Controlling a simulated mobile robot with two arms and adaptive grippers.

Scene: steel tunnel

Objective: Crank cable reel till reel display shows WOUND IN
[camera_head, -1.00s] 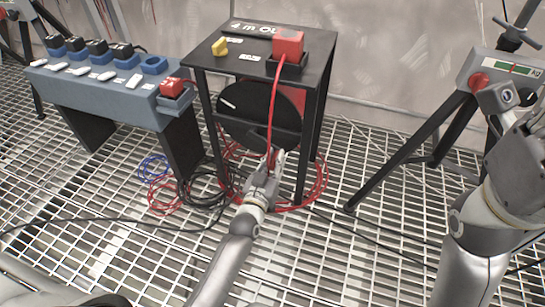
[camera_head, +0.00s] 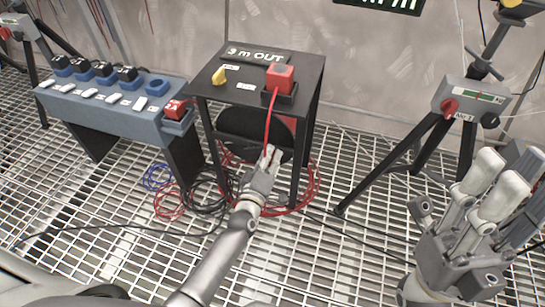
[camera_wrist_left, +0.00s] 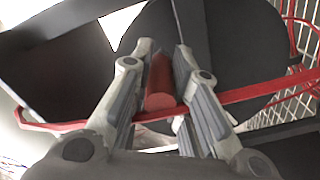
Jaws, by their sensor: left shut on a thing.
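The cable reel stand is a black frame table (camera_head: 306,77) with a dark round reel (camera_head: 238,122) beneath its top. The reel display (camera_head: 258,56) reads "3 m OUT". My left gripper (camera_head: 271,156) is at the reel's front, low on its right side. In the left wrist view it is shut on the red cylindrical crank handle (camera_wrist_left: 160,84), with the dark reel disc (camera_wrist_left: 238,55) behind. A red cable runs down from the red plug block (camera_head: 280,77) on the top. My right gripper (camera_head: 500,185) is at the lower right, away from the reel; its jaw opening is unclear.
A blue-grey socket bench (camera_head: 125,118) with several plugs stands left of the reel. A tripod (camera_head: 390,165) carrying a grey box (camera_head: 470,98) with a red knob stands right. Red, blue and black cable coils (camera_head: 168,190) lie on the grated floor around the stand.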

